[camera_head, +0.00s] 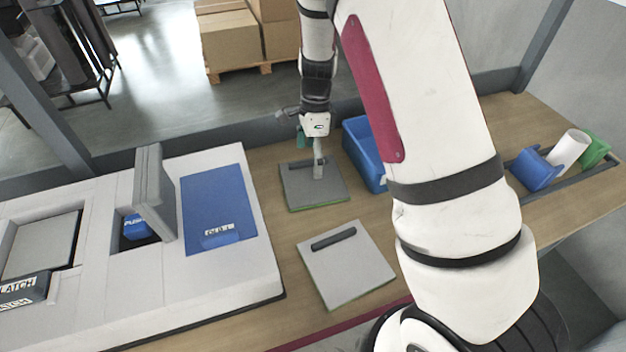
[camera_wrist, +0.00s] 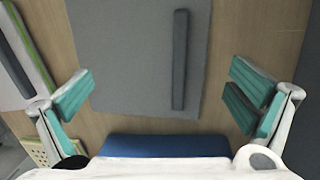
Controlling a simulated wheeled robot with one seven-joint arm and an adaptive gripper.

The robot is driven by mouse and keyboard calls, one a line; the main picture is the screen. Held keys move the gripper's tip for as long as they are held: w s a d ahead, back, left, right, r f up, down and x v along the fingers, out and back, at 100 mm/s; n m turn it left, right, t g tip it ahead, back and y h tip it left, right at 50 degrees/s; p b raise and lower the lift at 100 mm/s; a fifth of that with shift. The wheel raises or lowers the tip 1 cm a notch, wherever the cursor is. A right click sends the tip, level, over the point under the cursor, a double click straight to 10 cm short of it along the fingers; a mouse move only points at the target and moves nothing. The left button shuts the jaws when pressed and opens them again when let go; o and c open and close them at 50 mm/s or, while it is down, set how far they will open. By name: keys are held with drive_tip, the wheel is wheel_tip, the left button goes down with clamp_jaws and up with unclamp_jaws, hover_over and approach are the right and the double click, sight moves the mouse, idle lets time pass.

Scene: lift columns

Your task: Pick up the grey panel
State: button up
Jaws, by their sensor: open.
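The grey panel (camera_head: 303,195) lies flat on the wooden table, with a dark raised bar handle on top. In the wrist view the panel (camera_wrist: 125,60) fills the upper middle, its bar handle (camera_wrist: 179,60) right of centre. My gripper (camera_head: 311,152) is above the panel in the head view and hides part of it and its handle. In the wrist view my gripper (camera_wrist: 162,95) is open and empty, its teal-padded fingers wide apart to the left and right of the panel. The handle lies between the fingers, nearer the right one; contact is not visible.
A lighter panel (camera_head: 350,272) with a dark handle lies nearer on the table. A blue bin (camera_head: 362,155) stands right of the grey panel. A white fixture (camera_head: 215,285) with a blue plate (camera_head: 215,200) and an upright grey lid (camera_head: 154,190) is at left. Rolls lie far right.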

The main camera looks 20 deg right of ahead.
drive_tip(key=shift+s+a+f, duration=0.1)
drive_tip(key=shift+s+f, duration=0.05)
drive_tip(key=shift+f, duration=0.9)
drive_tip(key=c, duration=2.2)
drive_tip(key=shift+c, duration=0.2)
